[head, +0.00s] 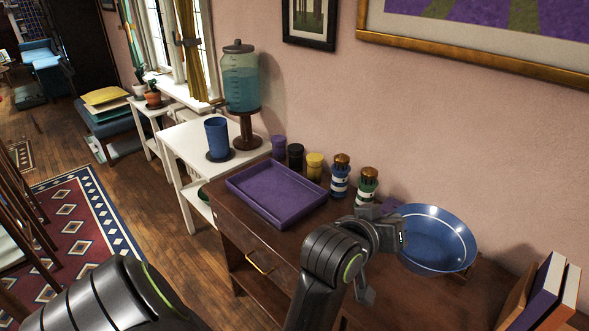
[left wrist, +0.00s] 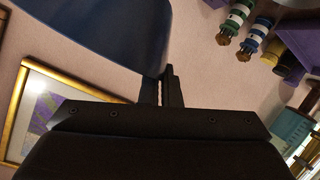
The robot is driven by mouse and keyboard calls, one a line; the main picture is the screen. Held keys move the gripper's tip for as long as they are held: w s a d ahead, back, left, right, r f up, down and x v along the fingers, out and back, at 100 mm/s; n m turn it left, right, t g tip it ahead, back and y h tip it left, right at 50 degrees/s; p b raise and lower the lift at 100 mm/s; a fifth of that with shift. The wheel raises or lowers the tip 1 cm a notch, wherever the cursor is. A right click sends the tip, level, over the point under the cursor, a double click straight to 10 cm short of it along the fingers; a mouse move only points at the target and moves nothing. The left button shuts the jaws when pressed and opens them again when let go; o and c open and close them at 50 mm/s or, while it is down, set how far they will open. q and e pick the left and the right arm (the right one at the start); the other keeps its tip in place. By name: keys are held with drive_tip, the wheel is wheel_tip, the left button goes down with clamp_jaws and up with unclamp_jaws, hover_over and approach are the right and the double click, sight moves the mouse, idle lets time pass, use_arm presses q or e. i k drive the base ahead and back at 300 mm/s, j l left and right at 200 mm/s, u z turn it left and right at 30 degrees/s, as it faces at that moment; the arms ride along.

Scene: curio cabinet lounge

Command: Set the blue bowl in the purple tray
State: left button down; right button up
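The blue bowl (head: 437,242) is at the right of the head view, open side up, by the wall end of the brown cabinet. My left gripper (head: 400,237) is at the bowl's left rim. In the left wrist view the bowl (left wrist: 95,28) fills the upper left, and the narrow fingers (left wrist: 163,82) are closed on its edge. I cannot tell whether the bowl's base touches the cabinet top. The purple tray (head: 277,192) lies flat and empty on the cabinet top, left of the bowl. My right gripper is not in view.
Two striped grinders (head: 340,177) and (head: 366,187) and several small jars, including a yellow one (head: 314,167), line the wall behind the tray. Books (head: 548,290) stand at the right. A white table (head: 188,138) with a blue cup (head: 217,138) and drink dispenser (head: 240,85) is beyond.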

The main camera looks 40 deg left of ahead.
sight(271, 189)
drive_tip(key=i+j, duration=0.1)
drive_tip(key=j, duration=1.4)
drive_tip(key=i+j, duration=0.15)
drive_tip(key=j, duration=0.55)
drive_tip(key=i+j, duration=0.1)
drive_tip(key=j, duration=0.65)
